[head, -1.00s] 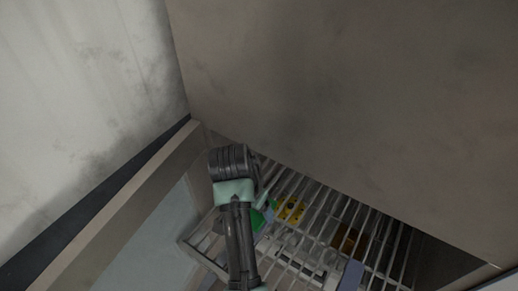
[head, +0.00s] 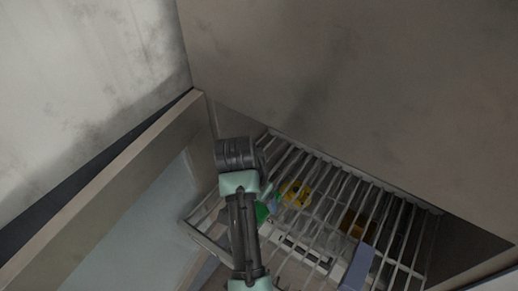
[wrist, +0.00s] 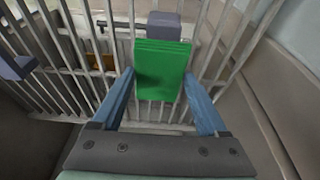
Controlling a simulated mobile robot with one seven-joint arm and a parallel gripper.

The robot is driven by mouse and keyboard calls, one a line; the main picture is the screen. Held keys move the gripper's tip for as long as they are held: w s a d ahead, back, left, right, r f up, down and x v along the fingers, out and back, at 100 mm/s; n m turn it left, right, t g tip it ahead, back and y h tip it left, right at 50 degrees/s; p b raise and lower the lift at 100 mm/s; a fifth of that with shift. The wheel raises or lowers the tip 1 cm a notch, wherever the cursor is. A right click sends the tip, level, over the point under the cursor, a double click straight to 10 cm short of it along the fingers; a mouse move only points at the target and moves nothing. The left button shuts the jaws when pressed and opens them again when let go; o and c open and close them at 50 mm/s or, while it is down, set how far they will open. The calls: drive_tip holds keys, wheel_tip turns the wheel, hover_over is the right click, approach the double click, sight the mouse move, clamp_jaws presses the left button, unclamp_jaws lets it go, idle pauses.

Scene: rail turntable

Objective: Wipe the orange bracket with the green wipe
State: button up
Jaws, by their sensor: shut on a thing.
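My gripper (wrist: 160,80) is shut on the green wipe (wrist: 162,68), a flat green piece held between its two blue fingers in the wrist view. In the head view only a bit of the green wipe (head: 262,212) shows beside my arm, which hides the rest. A brownish-orange piece, likely the orange bracket (head: 354,223), lies among the rack bars to the right in the head view. An orange piece (wrist: 101,62) also shows behind the bars, left of the wipe, in the wrist view. The wipe appears apart from it.
A yellow piece with dark spots (head: 295,194) lies between the orange piece and my gripper. The pale wire rack (head: 318,160) has several bars around these things. A grey-blue block (head: 357,268) is at the rack's front. A large brown panel (head: 340,80) stands close behind.

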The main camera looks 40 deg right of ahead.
drive_tip(key=shift+f, duration=0.6)
idle(0.4)
drive_tip(key=shift+a, duration=0.1)
